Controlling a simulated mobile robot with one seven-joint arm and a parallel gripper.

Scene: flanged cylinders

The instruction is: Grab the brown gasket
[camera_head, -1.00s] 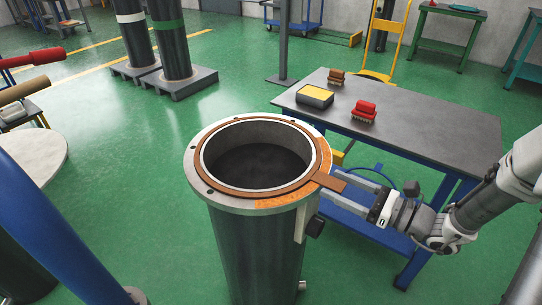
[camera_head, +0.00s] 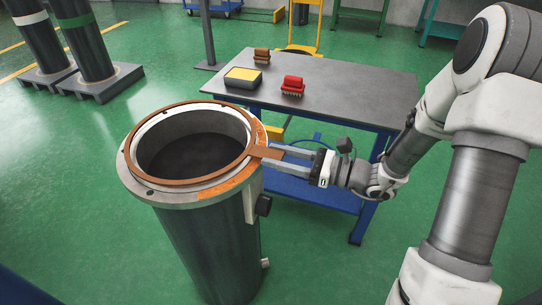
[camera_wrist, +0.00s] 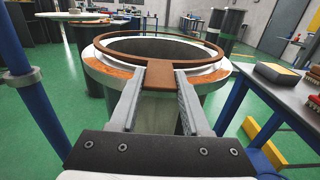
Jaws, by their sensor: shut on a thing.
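The brown gasket (camera_head: 146,181) is a thin flat ring with a tab (camera_head: 265,152) on its right side. My gripper (camera_head: 277,153) is shut on that tab, coming from the right. In the wrist view the tab (camera_wrist: 159,77) sits between the two fingers (camera_wrist: 160,92). The ring is raised a little above the flange (camera_head: 165,198) of the dark upright cylinder (camera_head: 205,245) and looks slightly tilted. The flange is pale, with orange-brown patches on its face. The cylinder's open bore shows through the ring.
A grey-topped table (camera_head: 345,95) with blue legs stands behind my gripper. On it are a yellow-topped box (camera_head: 243,77), a red brush (camera_head: 292,86) and a brown brush (camera_head: 262,56). Two dark cylinders stand on pallets at the back left. Green floor is open on the left.

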